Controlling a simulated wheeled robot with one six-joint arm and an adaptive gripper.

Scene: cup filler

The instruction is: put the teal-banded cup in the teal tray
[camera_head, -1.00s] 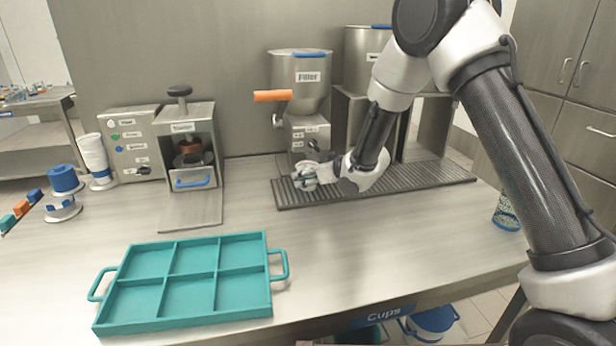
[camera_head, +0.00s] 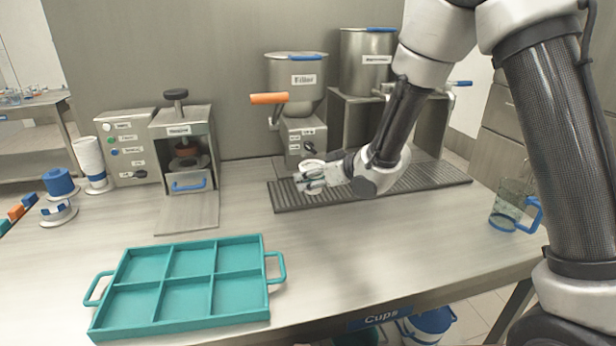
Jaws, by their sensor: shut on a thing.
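My gripper (camera_head: 308,181) is in front of the filler, over the left part of the drip grate. It is shut on a small white cup (camera_head: 313,165), which is mostly hidden by the fingers. I cannot clearly make out the colour of its band, or whether its base touches the grate. The teal tray (camera_head: 190,325) lies at the front left of the counter. It has several compartments, all empty, and a handle at each end.
The filler (camera_head: 297,85) with its orange lever stands behind my gripper. The sealing machine (camera_head: 183,150) and stacked white cups (camera_head: 90,158) are at the left. A glass pitcher (camera_head: 510,205) stands at the right. The counter between grate and tray is clear.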

